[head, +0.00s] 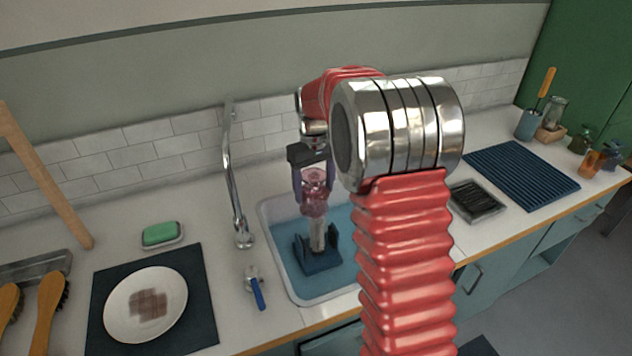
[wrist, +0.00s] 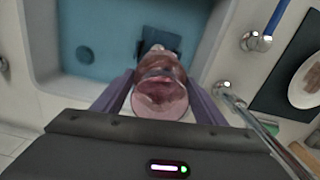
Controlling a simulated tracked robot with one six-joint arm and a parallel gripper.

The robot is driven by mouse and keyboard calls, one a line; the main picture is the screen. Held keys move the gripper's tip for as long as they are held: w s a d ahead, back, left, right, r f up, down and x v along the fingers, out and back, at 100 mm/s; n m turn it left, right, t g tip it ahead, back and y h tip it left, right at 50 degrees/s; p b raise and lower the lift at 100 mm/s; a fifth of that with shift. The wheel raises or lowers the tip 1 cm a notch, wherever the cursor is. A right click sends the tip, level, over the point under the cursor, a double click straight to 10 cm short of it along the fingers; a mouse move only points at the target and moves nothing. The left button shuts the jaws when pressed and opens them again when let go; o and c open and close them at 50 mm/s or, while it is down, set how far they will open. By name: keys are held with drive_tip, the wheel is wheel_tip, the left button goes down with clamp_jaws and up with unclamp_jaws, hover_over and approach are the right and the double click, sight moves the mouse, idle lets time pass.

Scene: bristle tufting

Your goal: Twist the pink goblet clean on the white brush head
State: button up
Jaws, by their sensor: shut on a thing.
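My gripper (head: 313,184) points down over the sink and is shut on the pink goblet (head: 314,201). In the wrist view the pink goblet (wrist: 158,101) sits between the two purple-grey fingers of my gripper (wrist: 161,82), its round end facing the camera. The white brush head (head: 318,236) stands upright on a dark blue base (head: 318,262) in the sink, directly below the goblet. The goblet's lower end overlaps the brush top in the head view; I cannot tell how far the brush is inside it. In the wrist view the goblet mostly hides the brush.
The sink basin (head: 285,290) has a pale rim and blue floor. A tall faucet (head: 234,190) and blue-handled lever (head: 256,290) stand left. A soiled plate (head: 120,303) lies on a dark mat. A black rack (head: 477,202) and blue ribbed mat (head: 520,178) lie right.

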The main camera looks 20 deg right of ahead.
sight(317, 220)
drive_tip(key=shift+s+d, duration=0.1)
drive_tip(key=shift+d, duration=0.25)
drive_tip(key=shift+f, duration=5.2)
drive_tip(key=o, duration=0.8)
drive_tip(key=c, duration=0.5)
drive_tip(key=shift+c, duration=0.2)
drive_tip(key=shift+f, duration=0.4)
